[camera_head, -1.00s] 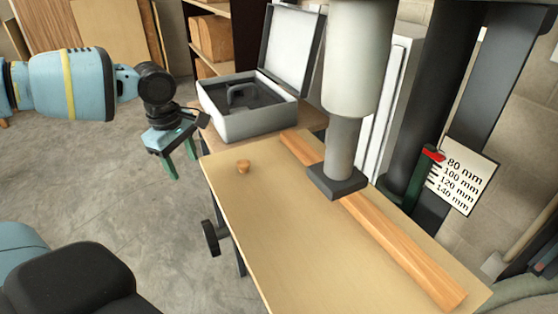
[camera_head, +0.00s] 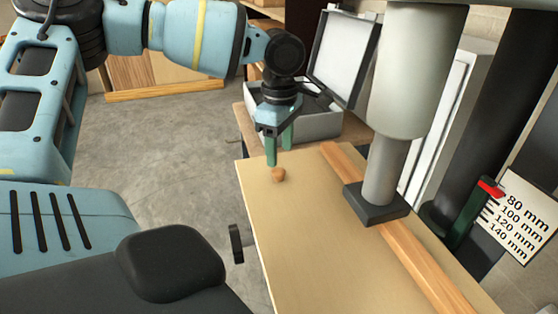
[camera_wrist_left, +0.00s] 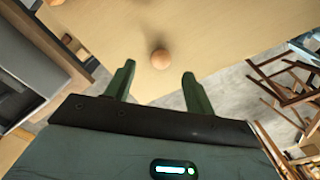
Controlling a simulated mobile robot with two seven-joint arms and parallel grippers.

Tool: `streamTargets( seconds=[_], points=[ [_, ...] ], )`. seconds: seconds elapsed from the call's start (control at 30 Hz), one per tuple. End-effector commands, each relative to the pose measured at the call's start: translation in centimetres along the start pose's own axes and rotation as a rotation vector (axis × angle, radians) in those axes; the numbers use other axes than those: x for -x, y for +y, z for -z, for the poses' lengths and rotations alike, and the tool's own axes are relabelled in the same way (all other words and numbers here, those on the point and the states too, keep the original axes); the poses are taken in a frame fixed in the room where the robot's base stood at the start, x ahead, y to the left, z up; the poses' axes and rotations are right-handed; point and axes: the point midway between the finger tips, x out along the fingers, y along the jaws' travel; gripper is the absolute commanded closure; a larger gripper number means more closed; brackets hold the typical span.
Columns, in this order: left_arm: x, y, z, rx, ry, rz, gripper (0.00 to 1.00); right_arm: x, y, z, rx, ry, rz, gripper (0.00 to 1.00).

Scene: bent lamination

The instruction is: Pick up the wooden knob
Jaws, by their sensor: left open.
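The small round wooden knob (camera_head: 278,175) stands on the light wooden table top (camera_head: 300,240) near its far left corner. In the left wrist view the knob (camera_wrist_left: 160,59) shows beyond the fingertips, about midway between them. My left gripper (camera_head: 280,156) is just above the knob in the head view, pointing down, with its green fingers apart. The left wrist view also shows the gripper (camera_wrist_left: 160,75) open and empty, with the knob lying clear of both fingers. My right gripper is not in view.
A grey press column with a dark foot (camera_head: 376,203) stands on a long wooden strip (camera_head: 425,265) right of the knob. An open grey case (camera_head: 315,125) sits behind. A millimetre scale (camera_head: 520,215) is at right. The table's left half is clear.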

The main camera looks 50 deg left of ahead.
Motion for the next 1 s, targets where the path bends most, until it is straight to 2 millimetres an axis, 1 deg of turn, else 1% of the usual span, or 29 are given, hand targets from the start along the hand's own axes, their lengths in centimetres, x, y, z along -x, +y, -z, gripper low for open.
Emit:
streamTargets(
  seconds=[0.07,0.27,0.4,0.5,0.7,0.73,0.77,1.0],
  points=[
    [-0.4,-0.1,0.1,0.0,0.0,0.002,0.46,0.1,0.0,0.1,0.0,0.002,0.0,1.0],
    [-3.0,-0.2,0.3,0.0,-0.001,0.003,0.46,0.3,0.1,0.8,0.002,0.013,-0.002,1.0],
    [-4.6,-0.2,0.3,0.0,0.0,0.002,0.46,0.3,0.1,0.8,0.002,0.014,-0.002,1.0],
    [-5.1,-0.2,0.3,0.0,0.0,0.0,0.46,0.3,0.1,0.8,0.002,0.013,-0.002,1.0],
    [-5.2,-0.1,0.3,0.0,0.0,-0.001,0.46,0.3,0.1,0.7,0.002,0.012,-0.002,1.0],
    [-5.2,-0.1,0.3,0.0,0.0,-0.001,0.47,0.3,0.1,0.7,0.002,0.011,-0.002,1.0],
    [-5.2,-0.1,0.3,0.0,0.0,-0.001,0.51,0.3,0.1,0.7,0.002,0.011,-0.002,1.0],
    [-5.1,-0.1,0.3,0.0,0.0,-0.001,0.82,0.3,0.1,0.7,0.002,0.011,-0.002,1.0]
  ],
)
